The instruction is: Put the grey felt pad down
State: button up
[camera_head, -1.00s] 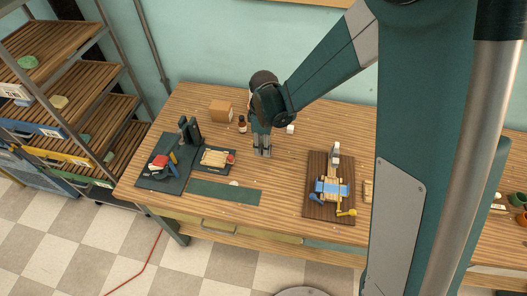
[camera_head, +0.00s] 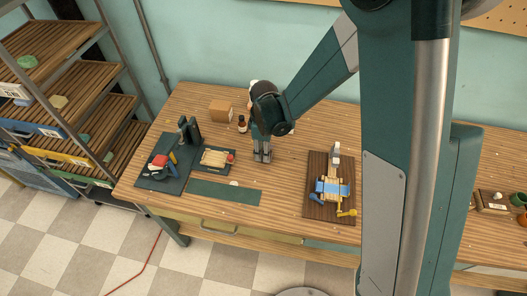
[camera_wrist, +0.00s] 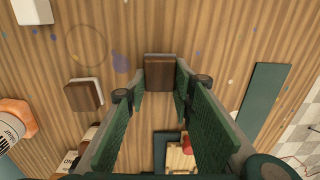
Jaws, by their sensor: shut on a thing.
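My gripper (camera_head: 262,158) points down over the wooden table, left of the middle. In the wrist view, my gripper (camera_wrist: 160,78) has its two green fingers closed around a small block with a dark brown face and a thin grey edge along its top. I take this block to be the grey felt pad (camera_wrist: 160,73). In the head view the fingers mostly hide it. I cannot tell whether it touches the table or hangs just above it.
A similar brown block with a pale edge (camera_wrist: 84,95) lies apart on the left. A white block (camera_wrist: 32,12) is at upper left. A green strip (camera_head: 224,192), a dark tray (camera_head: 214,166), a bottle (camera_head: 242,124) and a box (camera_head: 221,111) stand nearby. Bare table (camera_head: 284,180) lies right of the strip.

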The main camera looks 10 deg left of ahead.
jog(key=o, duration=1)
jog(key=shift+c, duration=0.2)
notch_tip(320, 180, up, 12)
jog(key=p, duration=0.1)
dwell(0.8)
jog(key=shift+r, duration=0.1)
